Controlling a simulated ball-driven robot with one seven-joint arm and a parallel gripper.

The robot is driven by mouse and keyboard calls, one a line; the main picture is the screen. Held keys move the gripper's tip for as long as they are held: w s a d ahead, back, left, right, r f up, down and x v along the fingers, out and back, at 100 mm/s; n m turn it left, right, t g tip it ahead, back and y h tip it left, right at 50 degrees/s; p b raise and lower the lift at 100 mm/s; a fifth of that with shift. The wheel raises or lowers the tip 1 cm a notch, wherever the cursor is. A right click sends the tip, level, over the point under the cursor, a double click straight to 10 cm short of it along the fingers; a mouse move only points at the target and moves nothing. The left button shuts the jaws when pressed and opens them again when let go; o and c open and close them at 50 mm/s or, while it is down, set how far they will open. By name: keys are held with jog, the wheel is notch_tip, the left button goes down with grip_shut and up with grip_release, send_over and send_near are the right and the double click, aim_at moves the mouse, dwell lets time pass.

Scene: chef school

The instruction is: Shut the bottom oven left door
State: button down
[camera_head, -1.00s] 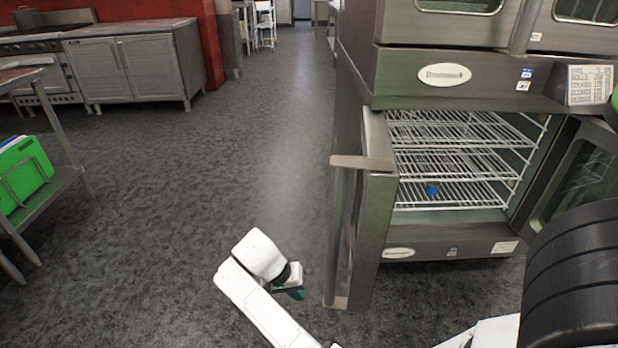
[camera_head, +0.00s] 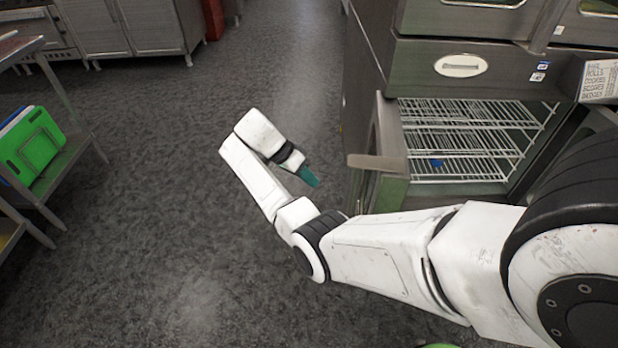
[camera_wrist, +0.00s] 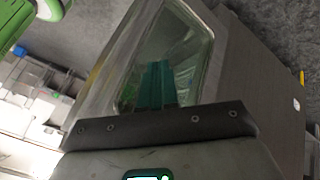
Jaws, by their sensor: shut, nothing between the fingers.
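The bottom oven left door (camera_head: 391,135) stands swung open toward me, its handle (camera_head: 378,162) sticking out to the left. My forearm hides the door's lower part in the head view. My gripper (camera_head: 308,176) has teal fingers, shut and empty, on the left, outer side of the door. A gap shows between the fingertips and the handle in that view. In the wrist view my gripper (camera_wrist: 157,85) points toward the glass window of the door (camera_wrist: 188,35). I cannot tell whether it touches.
The right door is mostly hidden behind my arm. A cart with green boards (camera_head: 40,150) stands at left. Floor (camera_head: 170,230) between is clear.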

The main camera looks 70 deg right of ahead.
jog(key=s+f+p, duration=0.2)
jog(key=s+f, duration=0.3)
jog(key=s, duration=0.2)
jog(key=shift+s, duration=0.3)
jog(key=shift+f, duration=0.1)
